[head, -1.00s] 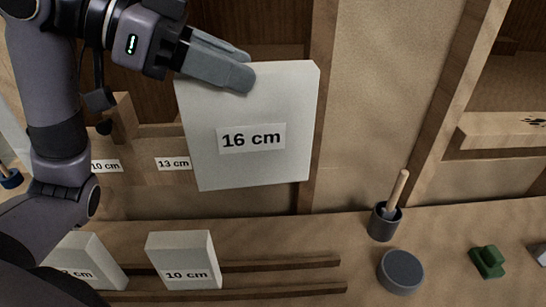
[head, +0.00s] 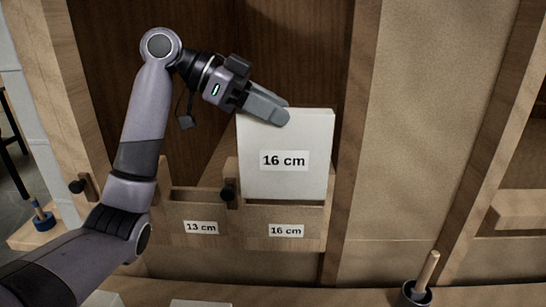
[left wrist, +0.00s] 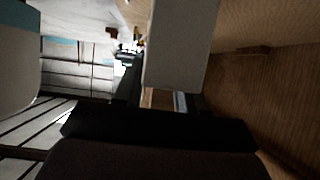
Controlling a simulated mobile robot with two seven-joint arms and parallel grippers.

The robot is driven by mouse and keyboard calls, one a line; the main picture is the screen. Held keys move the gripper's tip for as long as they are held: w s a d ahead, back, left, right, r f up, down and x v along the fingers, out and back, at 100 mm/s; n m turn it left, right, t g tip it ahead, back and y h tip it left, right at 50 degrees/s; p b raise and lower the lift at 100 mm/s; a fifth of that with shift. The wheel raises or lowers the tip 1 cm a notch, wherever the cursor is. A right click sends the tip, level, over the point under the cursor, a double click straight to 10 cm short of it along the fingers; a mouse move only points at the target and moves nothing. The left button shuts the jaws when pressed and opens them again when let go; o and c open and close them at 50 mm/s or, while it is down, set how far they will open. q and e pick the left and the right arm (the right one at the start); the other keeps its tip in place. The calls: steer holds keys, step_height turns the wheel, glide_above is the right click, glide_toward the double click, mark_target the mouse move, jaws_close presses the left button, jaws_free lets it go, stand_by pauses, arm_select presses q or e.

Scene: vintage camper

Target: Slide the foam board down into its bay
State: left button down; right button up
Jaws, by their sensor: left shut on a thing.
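The white foam board (head: 285,180), labelled "16 cm", stands upright over the wooden bay (head: 300,243) that also carries a "16 cm" label. The board's lower edge is at the bay's front lip; I cannot tell whether it is inside the slot. My left gripper (head: 276,113) is shut on the board's upper left corner. In the left wrist view the board (left wrist: 178,45) shows as a pale slab, and the fingers are hard to make out. My right gripper is in neither view.
A "13 cm" bay (head: 200,232) sits to the left, with dark knobs beside the bays. A wooden upright (head: 352,140) rises close to the board's right side. A dark cup with a brush (head: 414,293) stands at the lower right.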

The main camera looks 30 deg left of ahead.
mark_target(273, 163)
arm_select(q)
steer(key=w+f, duration=0.1)
steer(key=f, duration=0.1)
steer(key=a+f, duration=0.1)
steer(key=f, duration=0.2)
steer(key=w+f, duration=0.1)
steer(key=f, duration=0.2)
steer(key=shift+w+a+p, duration=0.15)
steer(key=shift+w+p, duration=0.2)
steer(key=shift+f, duration=1.95)
steer(key=shift+f, duration=0.2)
steer(key=c, duration=0.6)
jaws_free()
steer(key=shift+c, duration=0.2)
